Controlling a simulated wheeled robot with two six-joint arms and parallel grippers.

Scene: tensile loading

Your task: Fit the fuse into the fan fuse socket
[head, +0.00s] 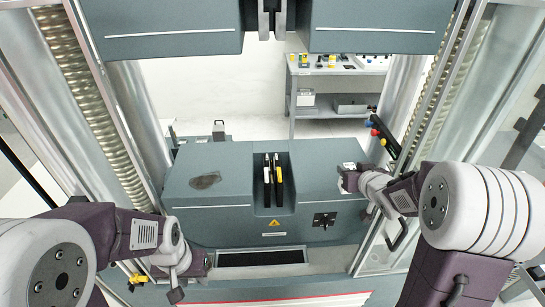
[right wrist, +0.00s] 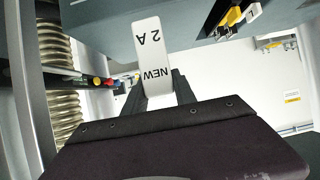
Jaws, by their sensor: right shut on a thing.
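My right gripper (head: 344,180) is shut on the fuse, a flat white piece marked "NEW 2 A" (right wrist: 149,55) in the right wrist view. In the head view it is above the right end of the machine's grey lower block (head: 220,205). The fuse points away from the gripper's palm and is apart from the block, as far as I can tell. My left gripper (head: 182,280) hangs low at the left front; its fingers are too unclear to judge. I cannot make out a fan fuse socket for certain in either view.
Dark upright grips (head: 267,182) stand in the block's central slot. A black switch panel (head: 324,220) is on its front face. Ribbed screw columns (head: 92,95) and rails flank both sides. A rod with coloured knobs (head: 384,135) is behind my right gripper. A bench (head: 335,72) stands behind.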

